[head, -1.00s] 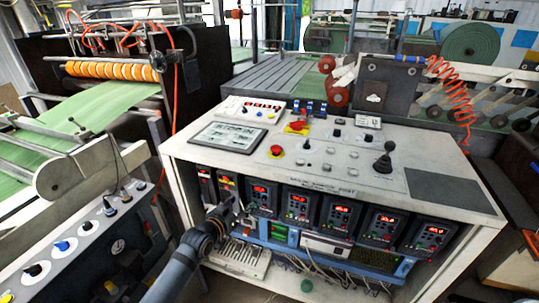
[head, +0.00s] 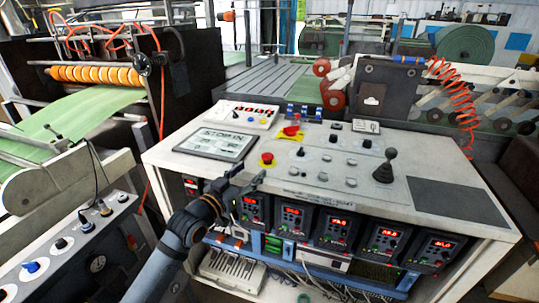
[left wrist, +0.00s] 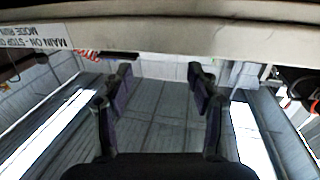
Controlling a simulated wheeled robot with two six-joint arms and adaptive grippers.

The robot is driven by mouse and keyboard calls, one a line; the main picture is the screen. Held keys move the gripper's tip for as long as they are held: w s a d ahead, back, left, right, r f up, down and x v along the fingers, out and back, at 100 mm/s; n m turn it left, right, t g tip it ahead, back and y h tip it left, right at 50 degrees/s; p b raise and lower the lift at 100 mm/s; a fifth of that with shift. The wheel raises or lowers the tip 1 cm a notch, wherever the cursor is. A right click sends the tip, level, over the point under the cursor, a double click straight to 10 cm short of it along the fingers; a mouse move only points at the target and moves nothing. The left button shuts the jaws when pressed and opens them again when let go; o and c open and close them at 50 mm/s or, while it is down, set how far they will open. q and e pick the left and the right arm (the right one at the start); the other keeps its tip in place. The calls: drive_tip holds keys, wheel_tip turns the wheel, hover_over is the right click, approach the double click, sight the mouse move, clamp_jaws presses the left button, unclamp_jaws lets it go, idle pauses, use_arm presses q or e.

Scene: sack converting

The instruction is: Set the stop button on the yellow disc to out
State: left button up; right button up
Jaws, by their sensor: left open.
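The red stop button (head: 267,159) sits on a yellow disc (head: 266,164) near the front edge of the console top, right of the display screen (head: 216,141), which reads "STOP IN". Whether the button is in or out is too small to tell from its shape. My left gripper (head: 249,177) is just in front of and below the button, at the console's front edge, apart from it. In the left wrist view the left gripper (left wrist: 160,78) is open with nothing between its fingers; the button does not show there. My right gripper is not in view.
A red-and-yellow rotary switch (head: 291,132) stands behind the button. A black joystick (head: 386,167) and several small knobs lie to the right. Lit controllers (head: 294,217) line the console front below. The console's front lip (left wrist: 200,38) crosses the left wrist view.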

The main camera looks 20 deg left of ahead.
sight(264, 159)
use_arm(q)
drive_tip(key=shift+w+r, duration=0.1)
drive_tip(key=shift+w, duration=0.25)
drive_tip(key=x, duration=0.4)
drive_tip(key=shift+s+d, duration=0.1)
drive_tip(key=x, duration=0.4)
drive_tip(key=shift+w, duration=0.25)
drive_tip(key=shift+w+d, duration=0.2)
drive_tip(key=shift+w, duration=0.4)
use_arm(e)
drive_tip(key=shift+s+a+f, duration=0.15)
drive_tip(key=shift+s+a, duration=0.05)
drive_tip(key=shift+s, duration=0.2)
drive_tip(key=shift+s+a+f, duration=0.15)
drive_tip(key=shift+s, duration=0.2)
use_arm(q)
drive_tip(key=shift+c, duration=0.2)
clamp_jaws()
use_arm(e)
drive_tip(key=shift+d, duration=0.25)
